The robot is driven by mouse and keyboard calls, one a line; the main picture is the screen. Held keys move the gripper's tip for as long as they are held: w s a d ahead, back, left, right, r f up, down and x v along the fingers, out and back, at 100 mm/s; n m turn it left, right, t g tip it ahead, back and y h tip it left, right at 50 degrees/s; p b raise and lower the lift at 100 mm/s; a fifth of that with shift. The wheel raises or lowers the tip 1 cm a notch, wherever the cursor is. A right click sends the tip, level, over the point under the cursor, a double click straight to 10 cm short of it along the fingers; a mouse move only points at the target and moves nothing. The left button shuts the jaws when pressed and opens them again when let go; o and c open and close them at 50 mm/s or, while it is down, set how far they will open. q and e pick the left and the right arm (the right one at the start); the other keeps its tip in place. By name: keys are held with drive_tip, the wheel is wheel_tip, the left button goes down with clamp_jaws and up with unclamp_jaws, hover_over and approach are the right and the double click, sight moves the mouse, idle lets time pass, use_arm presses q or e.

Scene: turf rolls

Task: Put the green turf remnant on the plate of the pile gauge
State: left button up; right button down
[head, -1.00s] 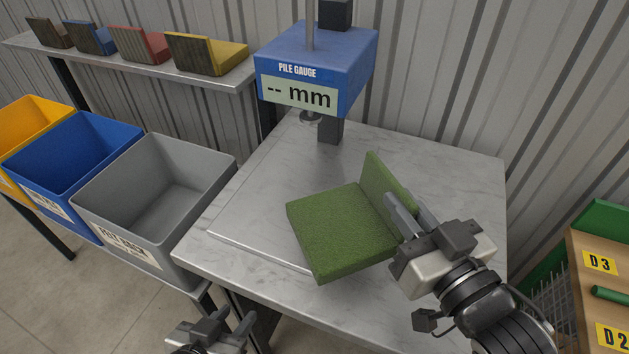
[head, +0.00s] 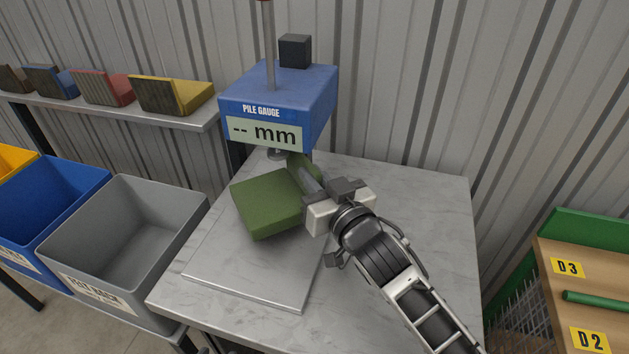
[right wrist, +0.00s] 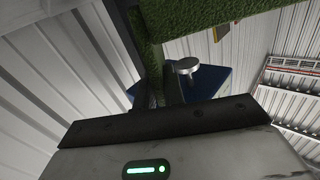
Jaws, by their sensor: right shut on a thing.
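The green turf remnant (head: 268,205) is an L-shaped piece with a thick slab and an upright flap. My right gripper (head: 308,182) is shut on its flap, and the slab sticks out to the left. The slab seems held above the back part of the gauge's plate (head: 240,278), just in front of the pile gauge (head: 285,92). The gauge's display reads "-- mm". In the right wrist view the turf (right wrist: 215,14) fills the top, with the round silver gauge foot (right wrist: 187,65) close by. My left gripper is out of view.
The plate lies on a marble-topped table (head: 410,230) with clear room on the right. A grey bin (head: 130,225) and a blue bin (head: 45,215) stand left. A shelf with coloured sample blocks (head: 170,95) is behind them. A wooden rack (head: 590,265) stands right.

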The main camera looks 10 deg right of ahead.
drive_tip(key=shift+f, duration=0.4)
drive_tip(key=shift+f, duration=0.1)
drive_tip(key=shift+f+b, duration=0.35)
drive_tip(key=shift+f, duration=0.2)
drive_tip(key=c, duration=1.5)
unclamp_jaws()
drive_tip(key=shift+r+p, duration=0.35)
drive_tip(key=shift+r, duration=0.2)
drive_tip(key=shift+s+d+r, duration=0.1)
drive_tip(key=shift+s+d, duration=0.05)
drive_tip(key=shift+s, duration=0.15)
drive_tip(key=v, duration=1.1)
drive_tip(key=shift+s, duration=0.2)
